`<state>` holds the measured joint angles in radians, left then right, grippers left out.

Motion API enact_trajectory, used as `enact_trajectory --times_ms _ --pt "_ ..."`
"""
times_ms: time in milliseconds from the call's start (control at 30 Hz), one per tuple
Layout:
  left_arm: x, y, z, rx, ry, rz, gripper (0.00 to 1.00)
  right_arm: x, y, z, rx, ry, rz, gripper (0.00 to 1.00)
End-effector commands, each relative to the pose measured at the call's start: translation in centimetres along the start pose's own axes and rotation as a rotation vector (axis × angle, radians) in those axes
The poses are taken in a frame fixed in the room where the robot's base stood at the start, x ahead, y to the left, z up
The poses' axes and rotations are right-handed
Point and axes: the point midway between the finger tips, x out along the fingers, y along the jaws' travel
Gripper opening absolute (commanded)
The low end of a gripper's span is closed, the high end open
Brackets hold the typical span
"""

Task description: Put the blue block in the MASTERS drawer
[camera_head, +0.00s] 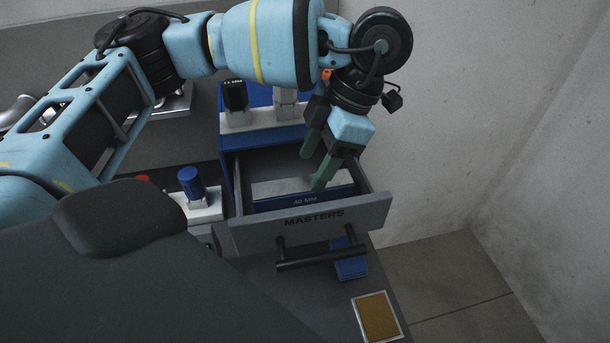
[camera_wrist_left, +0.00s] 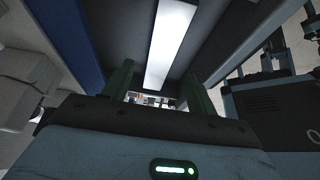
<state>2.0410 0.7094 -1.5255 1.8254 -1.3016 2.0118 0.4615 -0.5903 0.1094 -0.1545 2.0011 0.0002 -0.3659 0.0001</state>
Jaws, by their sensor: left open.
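The MASTERS drawer (camera_head: 263,240) is pulled open, with its dark bar handle at the front. Inside lies a block (camera_head: 267,203) with a blue front marked 40 MM and a grey top. My left gripper (camera_head: 313,171) reaches down into the drawer with its green fingers apart. The nearer fingertip overlaps the block's top edge in the head view; I cannot tell whether it touches. The left wrist view shows both fingers (camera_wrist_left: 160,92) apart with nothing clearly between them. My right gripper is not in view.
A blue item (camera_head: 350,268) lies below the handle, partly hidden by it. A framed yellow-brown panel (camera_head: 378,317) lies at the front. A blue knob-like piece (camera_head: 190,182) stands left of the drawer. A pale wall (camera_head: 430,120) rises on the right.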

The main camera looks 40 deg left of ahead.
Motion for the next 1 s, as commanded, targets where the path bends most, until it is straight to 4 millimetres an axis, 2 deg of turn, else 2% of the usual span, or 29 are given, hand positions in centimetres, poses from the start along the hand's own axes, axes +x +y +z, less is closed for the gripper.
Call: enact_trajectory --times_ms 33,100,333,633,1000 --pt "-1.6 0.0 -0.1 -0.003 -0.006 0.007 0.58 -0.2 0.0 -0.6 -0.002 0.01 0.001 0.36" --pt "-2.9 0.0 -0.2 -0.003 -0.005 0.007 0.58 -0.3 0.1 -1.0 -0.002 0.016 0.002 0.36" --pt "-5.8 0.0 -0.1 -0.002 -0.003 0.004 0.58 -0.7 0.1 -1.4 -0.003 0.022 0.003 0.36" --pt "-6.4 0.0 0.0 0.0 0.0 0.002 0.58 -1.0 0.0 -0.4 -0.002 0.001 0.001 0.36" --pt "-6.4 0.0 -0.1 0.0 0.0 0.001 0.58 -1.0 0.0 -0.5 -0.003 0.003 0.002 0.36"
